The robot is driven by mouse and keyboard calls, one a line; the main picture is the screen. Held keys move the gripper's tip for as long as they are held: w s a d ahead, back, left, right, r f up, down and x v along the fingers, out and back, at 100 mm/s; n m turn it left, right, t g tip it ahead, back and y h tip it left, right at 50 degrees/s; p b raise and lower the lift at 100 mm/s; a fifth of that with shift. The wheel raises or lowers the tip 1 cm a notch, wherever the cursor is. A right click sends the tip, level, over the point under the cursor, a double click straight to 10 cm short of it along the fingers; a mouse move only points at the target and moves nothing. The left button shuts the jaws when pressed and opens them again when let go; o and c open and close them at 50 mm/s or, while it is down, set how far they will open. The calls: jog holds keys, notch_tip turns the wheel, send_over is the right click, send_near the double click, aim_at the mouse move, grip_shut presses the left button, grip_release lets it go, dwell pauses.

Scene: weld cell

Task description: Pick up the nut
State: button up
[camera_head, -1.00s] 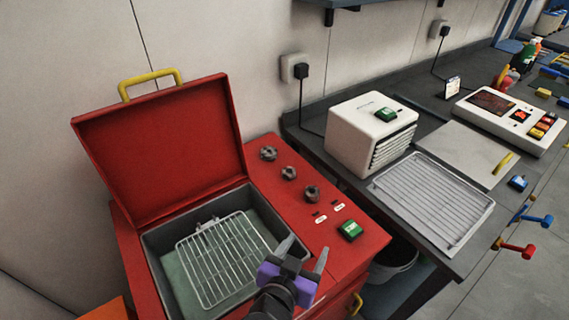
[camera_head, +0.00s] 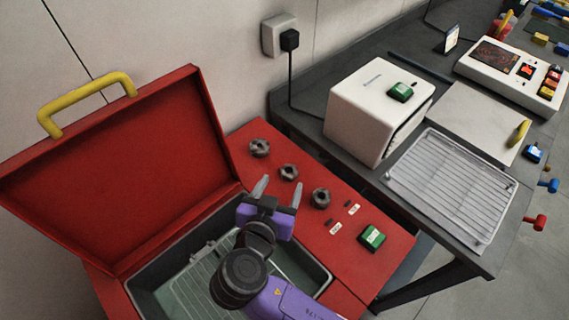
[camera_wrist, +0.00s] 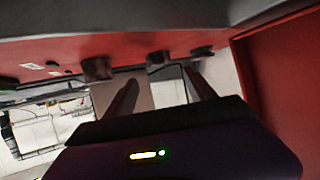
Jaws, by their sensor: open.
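I cannot make out a thing that is clearly a loose nut. Three dark, ridged, knob-like pieces sit in a row on the red panel: a left one (camera_head: 260,148), a middle one (camera_head: 289,173) and a right one (camera_head: 320,198). I cannot tell whether any is the nut. They also show, blurred, in the wrist view, one near the middle (camera_wrist: 158,58). My gripper (camera_head: 278,191) is open and empty, above the edge between the basin and the panel. Its fingers point toward the middle and right pieces, apparently apart from them.
A raised red lid (camera_head: 125,165) stands left of my gripper. A basin with a wire rack (camera_head: 195,275) lies below. A green button block (camera_head: 371,237) is on the panel. A white box (camera_head: 375,115) and wire tray (camera_head: 452,185) stand on the counter at right.

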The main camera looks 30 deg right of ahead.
aim_at(287, 174)
jog(key=shift+x, duration=0.95)
jog(key=shift+f+p+x, duration=0.25)
jog(key=shift+p+x, duration=0.3)
jog(key=shift+x, duration=0.8)
jog(key=shift+f+p+x, duration=0.2)
jog(key=shift+p+x, duration=0.3)
jog(key=shift+x, duration=0.85)
jog(key=shift+s+a, duration=0.1)
jog(key=shift+a, duration=0.1)
grip_shut()
